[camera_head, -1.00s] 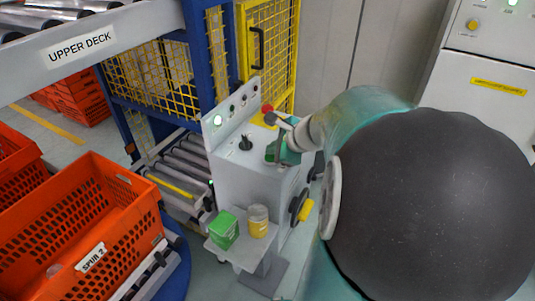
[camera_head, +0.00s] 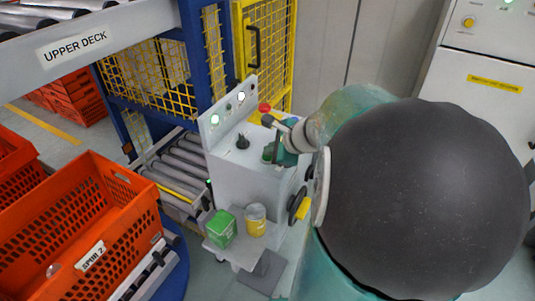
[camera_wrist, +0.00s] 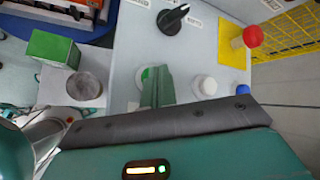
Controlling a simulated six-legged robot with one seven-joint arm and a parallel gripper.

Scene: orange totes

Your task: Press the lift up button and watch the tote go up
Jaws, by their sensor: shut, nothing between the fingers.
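The grey control box (camera_head: 250,180) stands at the middle in the head view. In the wrist view its top face (camera_wrist: 135,45) carries a black selector knob (camera_wrist: 173,18), a green button (camera_wrist: 145,74), a white button (camera_wrist: 204,86) and a red mushroom button (camera_wrist: 252,36) on a yellow plate. My gripper (camera_wrist: 157,75) is shut and empty, its fingertips over the green button, hiding part of it. I cannot tell whether they touch. It also shows over the box in the head view (camera_head: 270,152). An orange tote marked "SPUR 2" (camera_head: 140,215) is at the left. No tote shows on the lift rollers (camera_head: 182,160).
A side shelf (camera_head: 228,252) holds a green box (camera_head: 221,229) and a yellow-labelled jar (camera_head: 256,220). A blue-framed yellow mesh cage (camera_head: 150,75) stands behind, under the upper deck (camera_head: 120,30). A grey cabinet (camera_head: 490,80) is at the right. The box's back panel shows a green lamp (camera_head: 215,119) and a white lamp (camera_head: 241,96).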

